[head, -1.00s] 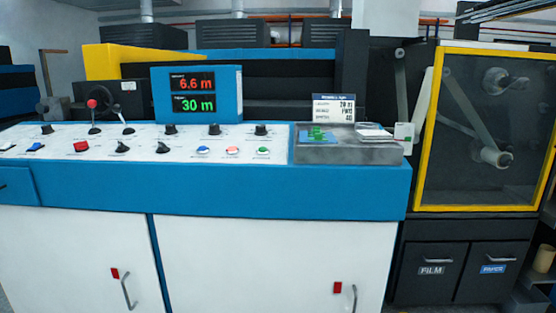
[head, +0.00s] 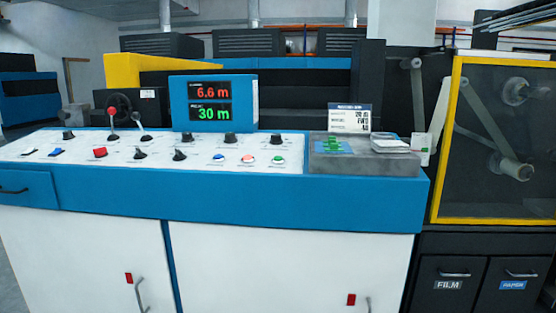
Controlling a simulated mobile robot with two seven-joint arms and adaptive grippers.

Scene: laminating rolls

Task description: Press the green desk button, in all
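The green desk button (head: 277,160) is a small round button at the right end of a row on the white sloped panel (head: 110,156) of the blue control desk (head: 300,192). A pale red button (head: 248,159) and a blue button (head: 218,157) sit to its left. Nothing covers the green button. The display (head: 213,103) behind it reads 6.6 m in red and 30 m in green. Neither of my grippers shows in the head view.
A grey tray (head: 370,166) with green pieces and a white stack is right of the buttons. A yellow-framed guard (head: 444,140) stands at right. White cabinet doors (head: 290,262) are below.

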